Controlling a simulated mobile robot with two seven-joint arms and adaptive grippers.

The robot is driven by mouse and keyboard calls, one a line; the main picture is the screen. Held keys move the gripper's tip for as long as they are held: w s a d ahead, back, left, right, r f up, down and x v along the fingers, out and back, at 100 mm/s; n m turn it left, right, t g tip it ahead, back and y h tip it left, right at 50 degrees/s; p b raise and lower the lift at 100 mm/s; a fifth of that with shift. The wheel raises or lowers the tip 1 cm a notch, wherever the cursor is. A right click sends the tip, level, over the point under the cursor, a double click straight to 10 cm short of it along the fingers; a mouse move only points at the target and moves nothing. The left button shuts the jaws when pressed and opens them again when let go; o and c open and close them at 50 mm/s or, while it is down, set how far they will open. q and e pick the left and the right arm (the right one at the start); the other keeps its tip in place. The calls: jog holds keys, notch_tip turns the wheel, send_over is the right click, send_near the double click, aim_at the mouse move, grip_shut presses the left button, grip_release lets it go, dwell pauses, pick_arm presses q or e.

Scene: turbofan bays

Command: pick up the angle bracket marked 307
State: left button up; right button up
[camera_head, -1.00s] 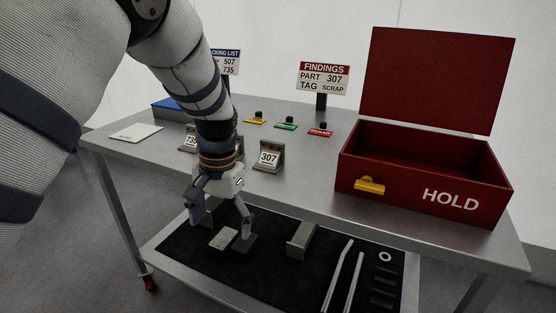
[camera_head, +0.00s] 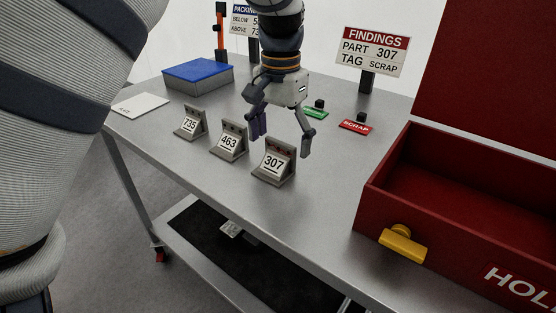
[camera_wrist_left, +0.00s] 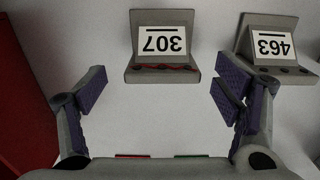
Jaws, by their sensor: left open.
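The angle bracket marked 307 (camera_head: 275,164) stands on the grey table, a small grey bracket with a white number label. It also shows upside down in the left wrist view (camera_wrist_left: 162,72), at the top between the two fingers. My left gripper (camera_head: 282,145) is open and empty. In the head view it hangs just behind and above the 307 bracket. In the left wrist view its fingers (camera_wrist_left: 160,95) are spread wide, apart from the bracket. My right gripper is not in view.
Brackets 463 (camera_head: 230,141) and 735 (camera_head: 190,123) stand left of it. A red HOLD box (camera_head: 400,190) with a yellow latch (camera_head: 403,244) is at right. A red SCRAP tag (camera_head: 355,127), green tag (camera_head: 315,113), findings sign (camera_head: 373,50) and blue box (camera_head: 198,74) are farther back.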

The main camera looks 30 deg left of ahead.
aim_at(280, 142)
pick_arm(q)
notch_tip(280, 142, down, 4)
jog(key=shift+a+r, duration=0.1)
jog(key=shift+r, duration=0.05)
jog(key=c, duration=1.4)
